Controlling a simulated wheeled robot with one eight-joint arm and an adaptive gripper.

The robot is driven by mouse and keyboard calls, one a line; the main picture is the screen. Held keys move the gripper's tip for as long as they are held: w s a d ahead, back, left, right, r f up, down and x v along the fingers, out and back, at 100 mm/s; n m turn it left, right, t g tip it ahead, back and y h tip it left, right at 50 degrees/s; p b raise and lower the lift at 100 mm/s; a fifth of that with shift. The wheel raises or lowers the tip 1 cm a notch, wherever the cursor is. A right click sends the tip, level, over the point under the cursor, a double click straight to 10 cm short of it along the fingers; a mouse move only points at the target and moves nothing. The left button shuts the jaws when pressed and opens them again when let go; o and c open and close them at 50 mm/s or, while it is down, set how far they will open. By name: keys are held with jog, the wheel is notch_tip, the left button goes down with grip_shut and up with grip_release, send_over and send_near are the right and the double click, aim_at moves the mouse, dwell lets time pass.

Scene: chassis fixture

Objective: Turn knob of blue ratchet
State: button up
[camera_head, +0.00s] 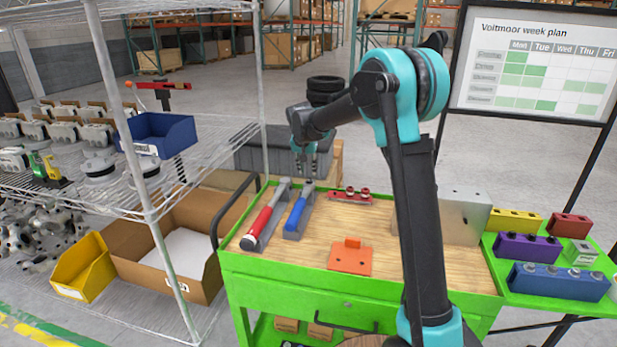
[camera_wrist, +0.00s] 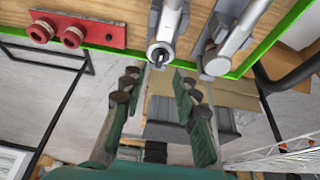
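The blue ratchet (camera_head: 298,211) lies in a grey holder on the wooden top of the green cart, its handle toward the near side. Its metal head points to the far edge; it also shows in the wrist view (camera_wrist: 166,30), with a dark round knob at its end. My gripper (camera_head: 306,172) is above the far end of this ratchet. In the wrist view my gripper (camera_wrist: 157,88) is open and empty, its two fingers apart, with the ratchet head just beyond the gap between the tips. Contact is not visible.
A red ratchet (camera_head: 264,220) lies beside it on the left. A red block with round knobs (camera_head: 351,195) sits to the right, an orange bracket (camera_head: 350,260) nearer. A grey plate (camera_head: 462,217) stands at the cart's right. A wire shelf (camera_head: 222,160) stands left.

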aim_at(309, 179)
jog(key=shift+x, duration=2.35)
grip_shut()
